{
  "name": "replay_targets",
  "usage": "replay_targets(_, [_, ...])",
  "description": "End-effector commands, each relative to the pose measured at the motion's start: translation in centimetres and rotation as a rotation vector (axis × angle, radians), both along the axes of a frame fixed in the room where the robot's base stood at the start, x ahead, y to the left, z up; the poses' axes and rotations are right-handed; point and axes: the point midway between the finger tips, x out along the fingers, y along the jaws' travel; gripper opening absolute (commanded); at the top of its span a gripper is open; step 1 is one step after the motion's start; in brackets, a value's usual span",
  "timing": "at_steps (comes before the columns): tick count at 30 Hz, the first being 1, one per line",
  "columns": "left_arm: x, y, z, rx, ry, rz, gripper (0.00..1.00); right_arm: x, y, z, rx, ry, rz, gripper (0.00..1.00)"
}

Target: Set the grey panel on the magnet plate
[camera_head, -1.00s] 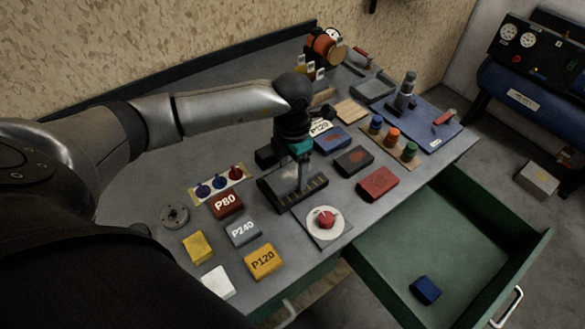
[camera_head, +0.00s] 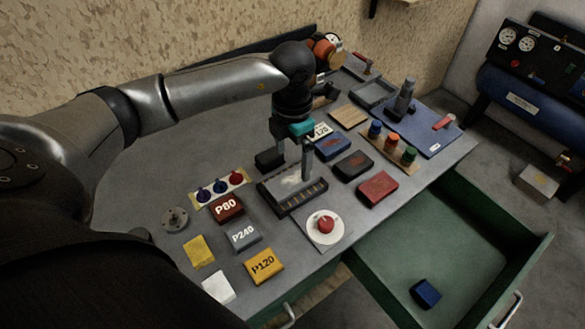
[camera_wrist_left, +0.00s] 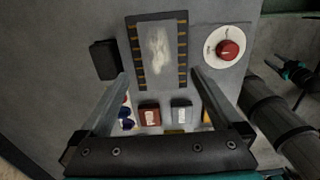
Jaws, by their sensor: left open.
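The magnet plate (camera_head: 291,205) is a dark block with yellow marks along its edges, on the bench. The grey panel (camera_head: 288,183), with a pale smear on its face, lies flat on it; in the left wrist view the panel (camera_wrist_left: 158,52) sits between the marked edges of the plate (camera_wrist_left: 134,50). My left gripper (camera_head: 296,166) is open and empty above them, its fingers apart on either side of the panel in the left wrist view (camera_wrist_left: 158,78). What may be part of my right arm shows at that view's right edge; its jaws are unclear.
A red knob on a white dial (camera_head: 325,225) stands just in front of the plate. A black block (camera_head: 269,160) is behind it. Labelled blocks P80 (camera_head: 227,208) and P240 (camera_head: 243,236) lie to the left. A green drawer (camera_head: 450,255) stands open at the front right.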

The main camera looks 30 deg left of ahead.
Motion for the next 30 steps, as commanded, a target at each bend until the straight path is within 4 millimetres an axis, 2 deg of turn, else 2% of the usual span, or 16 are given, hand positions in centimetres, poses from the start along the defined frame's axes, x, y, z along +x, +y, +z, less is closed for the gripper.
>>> replay_targets(1, [0.1,0.0,1.3,0.001,-0.005,-0.001,1.00,0.0,0.0,0.1,0.000,0.000,0.000,0.50])
replay_targets(3, [0.1,0.0,2.6,0.001,-0.005,0.001,1.00,0.0,0.0,0.2,0.000,0.000,0.000,0.50])
replay_targets(10, [0.0,0.0,5.4,0.001,-0.001,0.001,1.00,0.0,0.0,0.2,0.000,0.000,0.000,0.50])
replay_targets(30, [0.0,0.0,5.8,0.000,0.001,0.001,1.00,-0.1,0.0,0.3,0.000,0.001,0.000,0.50])
